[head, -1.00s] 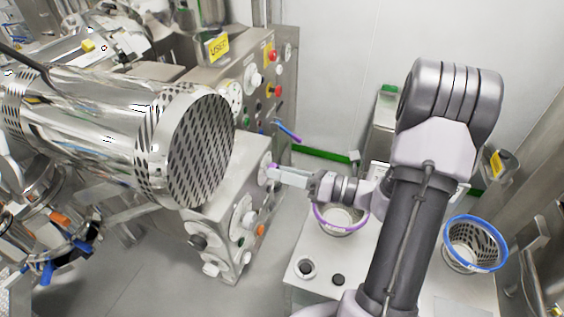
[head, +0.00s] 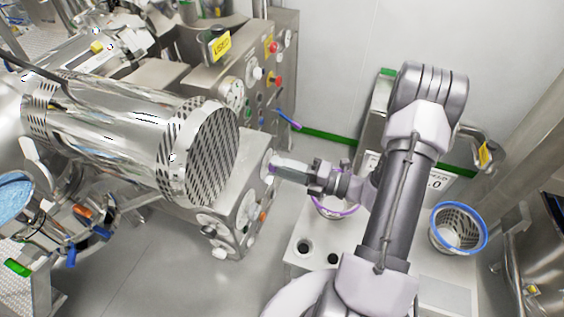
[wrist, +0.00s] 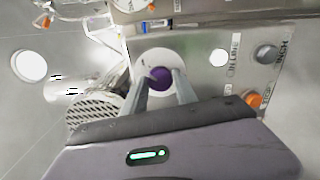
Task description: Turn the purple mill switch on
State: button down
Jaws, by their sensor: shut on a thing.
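The purple mill switch (wrist: 160,77) sits on a round white dial plate (wrist: 158,58) on a steel control panel in the wrist view. My gripper (wrist: 161,82) has one finger on each side of the purple knob and is shut on it. In the head view my gripper (head: 278,170) reaches left to the panel of the steel cabinet (head: 236,205), with its fingertips at the switch. The fingers mostly hide the knob there. I cannot tell the knob's exact angle.
A grey knob (wrist: 266,53) and an orange button (wrist: 254,99) are right of the switch. A perforated steel drum (head: 205,155) hangs left of my gripper. A purple-rimmed basket (head: 335,210) lies below my wrist, and a blue-rimmed basket (head: 459,229) stands right of my arm.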

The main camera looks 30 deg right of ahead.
jog(key=shift+m+p, duration=0.35)
jog(key=shift+m, duration=0.25)
jog(key=c, duration=1)
grip_release()
jog(key=shift+o, duration=0.2)
jog(key=b+v, duration=0.1)
jog(key=v, duration=1.6)
jog(key=shift+s+d+b, duration=0.2)
jog(key=shift+b, duration=0.2)
